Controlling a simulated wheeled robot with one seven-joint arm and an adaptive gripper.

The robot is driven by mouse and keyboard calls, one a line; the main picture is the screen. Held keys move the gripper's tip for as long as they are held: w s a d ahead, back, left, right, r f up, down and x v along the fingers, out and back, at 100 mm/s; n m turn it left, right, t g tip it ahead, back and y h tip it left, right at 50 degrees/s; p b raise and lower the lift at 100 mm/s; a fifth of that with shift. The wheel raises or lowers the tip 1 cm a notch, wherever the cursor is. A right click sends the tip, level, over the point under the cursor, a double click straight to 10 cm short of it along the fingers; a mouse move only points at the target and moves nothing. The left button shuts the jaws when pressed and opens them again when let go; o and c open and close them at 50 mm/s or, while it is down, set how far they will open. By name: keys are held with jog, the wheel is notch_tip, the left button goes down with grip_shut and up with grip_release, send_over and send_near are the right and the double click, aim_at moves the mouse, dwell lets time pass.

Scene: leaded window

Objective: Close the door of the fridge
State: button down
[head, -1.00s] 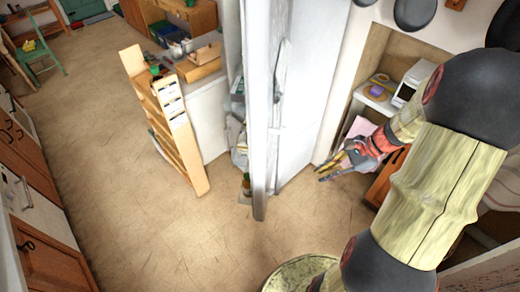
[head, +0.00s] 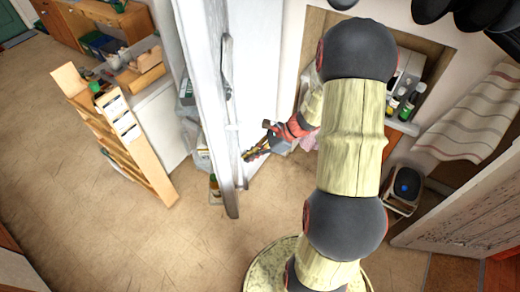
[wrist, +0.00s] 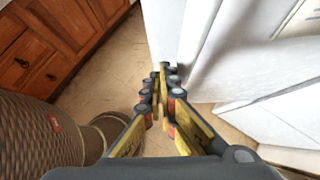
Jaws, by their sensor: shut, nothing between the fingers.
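The white fridge door (head: 208,100) stands open, its near edge toward me. Its outer face (head: 258,75) is turned to the right and carries a grey handle (head: 227,68). Bottles and packets (head: 198,150) show on the left, behind the door. My gripper (head: 248,155) is shut and empty, low on the right side of the door, close to its outer face. In the wrist view my gripper's fingertips (wrist: 165,82) are together, pointing at the white door (wrist: 198,45). I cannot tell whether they touch it.
A wooden rack (head: 122,130) stands left of the fridge by a counter. The tan floor (head: 130,235) is clear at the front left. A pedal bin (head: 405,188) and a grey board (head: 455,205) stand at the right. In the wrist view, wooden drawers (wrist: 50,45) are at the left.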

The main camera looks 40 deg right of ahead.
jog(key=w+a, duration=0.2)
jog(key=a, duration=0.1)
jog(key=shift+p, duration=0.35)
jog(key=shift+w+a, duration=0.1)
jog(key=shift+a, duration=0.05)
